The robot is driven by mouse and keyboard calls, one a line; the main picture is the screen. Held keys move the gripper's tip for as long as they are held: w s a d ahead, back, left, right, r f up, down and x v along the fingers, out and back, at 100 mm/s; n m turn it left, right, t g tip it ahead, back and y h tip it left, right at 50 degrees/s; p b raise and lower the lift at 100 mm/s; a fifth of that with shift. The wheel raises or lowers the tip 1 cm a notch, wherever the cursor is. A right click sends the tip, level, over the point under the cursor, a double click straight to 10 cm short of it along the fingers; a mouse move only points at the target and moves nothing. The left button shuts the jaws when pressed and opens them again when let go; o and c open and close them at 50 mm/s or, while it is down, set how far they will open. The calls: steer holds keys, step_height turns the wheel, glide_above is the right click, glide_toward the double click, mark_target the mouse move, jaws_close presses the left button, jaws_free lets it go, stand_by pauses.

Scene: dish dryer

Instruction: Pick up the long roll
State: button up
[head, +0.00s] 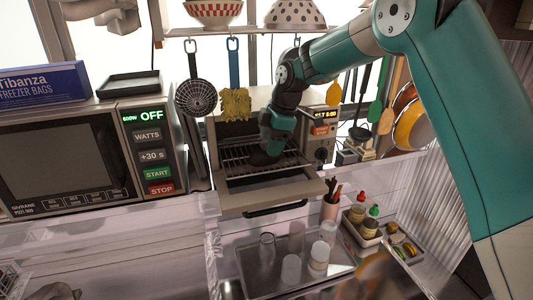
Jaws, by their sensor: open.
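I cannot make out a long roll for certain in the head view. My gripper (264,157) is at the mouth of the toaster oven (318,128), over its wire rack (235,156). The oven door (270,194) is lowered. The gripper points down and inward and is open; its fingers are small and dark, and I see nothing clearly between them. The arm hides part of the oven's inside. A blurred brownish shape (378,272) lies at the bottom right; I cannot tell what it is.
A microwave (62,160) stands left of the oven. Utensils such as a black strainer (196,97) hang above and beside it. Below the door are a tray (256,270) with glasses, a pencil cup (330,207), sauce bottles (371,224) and a small tray of items (404,246).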

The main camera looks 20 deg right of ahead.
steer(key=shift+p+x, duration=0.7)
steer(key=shift+x, duration=1.25)
steer(key=shift+a+r, duration=0.1)
steer(key=c, duration=0.6)
steer(key=shift+s+r+b, duration=0.1)
steer(key=shift+b, duration=0.25)
